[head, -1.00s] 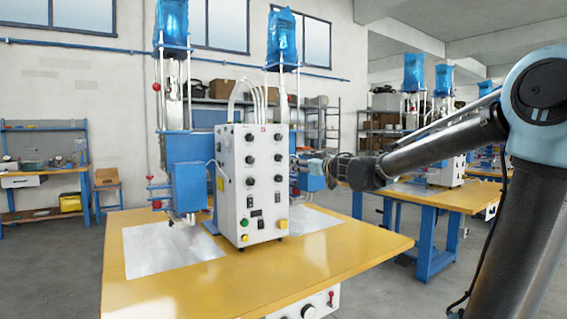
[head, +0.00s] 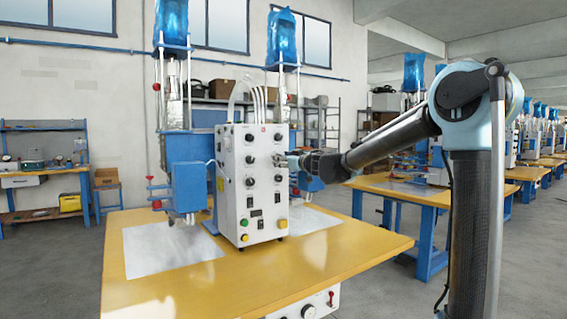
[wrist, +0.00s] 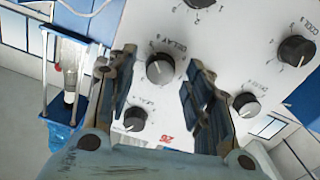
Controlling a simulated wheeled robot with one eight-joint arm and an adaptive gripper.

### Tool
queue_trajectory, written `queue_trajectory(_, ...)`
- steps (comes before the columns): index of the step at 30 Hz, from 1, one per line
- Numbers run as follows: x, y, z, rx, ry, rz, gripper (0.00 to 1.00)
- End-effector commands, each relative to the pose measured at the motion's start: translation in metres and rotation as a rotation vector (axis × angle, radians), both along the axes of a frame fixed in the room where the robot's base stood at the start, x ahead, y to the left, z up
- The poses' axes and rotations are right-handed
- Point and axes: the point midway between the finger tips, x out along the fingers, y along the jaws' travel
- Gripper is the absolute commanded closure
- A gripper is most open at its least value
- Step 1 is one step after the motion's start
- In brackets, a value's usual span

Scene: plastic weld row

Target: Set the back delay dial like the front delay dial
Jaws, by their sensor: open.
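The white control box (head: 235,190) on the yellow bench carries two columns of black dials. In the wrist view the panel appears upside down. The dial labelled DELAY B (wrist: 160,69), which I take as the back delay dial, shows between the fingers of my gripper (wrist: 163,82). The fingers are open on either side of it; I cannot tell whether they touch it. A smaller dial (wrist: 247,104) to its right has a blurred label, so I cannot tell if it is the front delay dial. In the head view my gripper (head: 291,161) is at the box's right edge.
Other dials are close by: one labelled COOL B (wrist: 296,51) and one (wrist: 134,119) beside the left finger. Blue press parts (head: 186,180) flank the box. The yellow bench top (head: 255,278) is clear in front. Another yellow bench (head: 400,190) stands at right.

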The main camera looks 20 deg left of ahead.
Motion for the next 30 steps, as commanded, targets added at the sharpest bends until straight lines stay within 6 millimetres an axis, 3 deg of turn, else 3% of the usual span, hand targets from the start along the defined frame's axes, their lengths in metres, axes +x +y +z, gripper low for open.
queue_trajectory(13,0.0046,0.006,-0.0001,0.0,0.0,0.0,0.53)
queue_trajectory(19,0.0046,0.0058,-0.0001,0.0,0.0,0.0,0.97)
queue_trajectory(30,0.0049,0.0046,-0.0004,-0.012,-0.015,-0.001,0.98)
